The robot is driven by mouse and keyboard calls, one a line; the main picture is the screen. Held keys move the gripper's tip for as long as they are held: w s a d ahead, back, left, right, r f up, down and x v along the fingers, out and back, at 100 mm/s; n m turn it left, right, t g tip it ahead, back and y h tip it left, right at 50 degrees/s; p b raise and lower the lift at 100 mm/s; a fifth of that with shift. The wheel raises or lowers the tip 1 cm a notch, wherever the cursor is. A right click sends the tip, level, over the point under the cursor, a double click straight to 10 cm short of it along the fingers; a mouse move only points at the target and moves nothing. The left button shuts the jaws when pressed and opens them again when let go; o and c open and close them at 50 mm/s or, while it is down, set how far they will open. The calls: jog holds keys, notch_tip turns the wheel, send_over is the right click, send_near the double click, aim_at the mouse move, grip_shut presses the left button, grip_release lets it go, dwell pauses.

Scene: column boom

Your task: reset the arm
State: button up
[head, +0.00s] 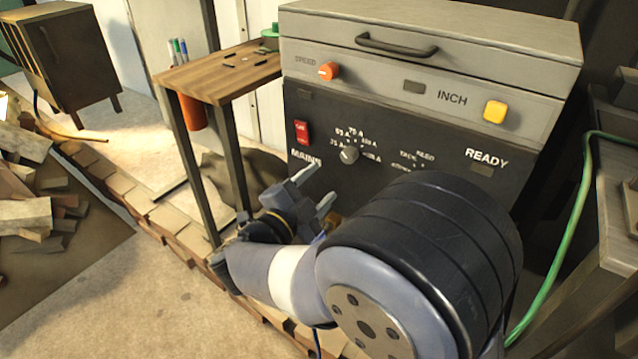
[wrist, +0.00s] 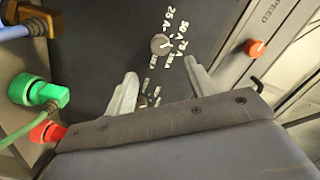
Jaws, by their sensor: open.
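My gripper (head: 320,184) is in front of the dark panel of a grey machine (head: 430,55), at the end of my bent arm. Its two fingers are spread apart, with nothing seen between them. In the wrist view my gripper (wrist: 160,74) shows two pale fingers pointing at the panel, below a round grey selector knob (wrist: 160,44). The same selector knob shows in the head view (head: 349,155), above and right of the fingers. The fingers look apart from the knob. My forearm hides the panel's lower part.
A small wooden table (head: 215,75) stands left. A green cable (head: 572,235) hangs right. In the wrist view a green connector (wrist: 30,90) and red connector (wrist: 46,131) are left.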

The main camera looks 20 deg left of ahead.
aim_at(346, 158)
jog(key=b+x, duration=0.2)
jog(key=x, duration=0.9)
jog(key=shift+f+b, duration=0.1)
jog(key=shift+b, duration=0.25)
jog(key=shift+s+n+p, duration=0.1)
jog(key=shift+n+p, duration=0.2)
jog(key=shift+p, duration=0.05)
jog(key=shift+s, duration=0.1)
